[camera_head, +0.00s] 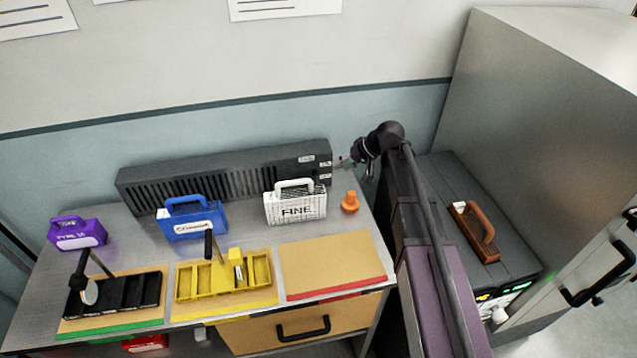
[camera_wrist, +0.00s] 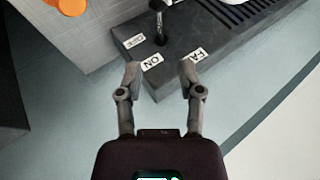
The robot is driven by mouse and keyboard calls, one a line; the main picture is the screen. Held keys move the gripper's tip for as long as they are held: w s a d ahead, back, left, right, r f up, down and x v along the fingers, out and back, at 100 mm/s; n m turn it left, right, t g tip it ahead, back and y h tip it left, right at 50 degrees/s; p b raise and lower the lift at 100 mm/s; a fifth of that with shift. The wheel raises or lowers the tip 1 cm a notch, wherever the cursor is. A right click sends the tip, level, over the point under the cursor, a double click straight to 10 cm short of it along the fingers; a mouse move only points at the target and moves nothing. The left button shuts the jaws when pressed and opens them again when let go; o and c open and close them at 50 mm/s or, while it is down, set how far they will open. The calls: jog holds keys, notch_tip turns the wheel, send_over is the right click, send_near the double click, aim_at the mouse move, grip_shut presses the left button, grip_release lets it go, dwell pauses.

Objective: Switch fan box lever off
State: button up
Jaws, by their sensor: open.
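The fan box (camera_head: 222,176) is a long dark grey slatted box at the back of the table, against the wall. Its right end carries white labels. In the wrist view, the end of the fan box (camera_wrist: 190,50) shows a dark lever (camera_wrist: 160,30) with a round knob, standing up near labels reading ON, FAN and apparently OFF. My gripper (camera_head: 345,160) is beside the right end of the box. In the wrist view, my gripper (camera_wrist: 160,73) is open and empty, its fingers apart from the lever with the ON label between them.
An orange knob-like piece (camera_head: 350,203) and a white FINE case (camera_head: 296,207) stand near the box's right end. A blue case (camera_head: 191,219), purple case (camera_head: 77,234), yellow tray (camera_head: 224,280) and black tray (camera_head: 114,296) are farther left. A grey cabinet (camera_head: 540,130) is at right.

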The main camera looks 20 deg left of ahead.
aim_at(317, 183)
jog(key=shift+b+x, duration=4.8)
jog(key=shift+x, duration=1.6)
grip_shut()
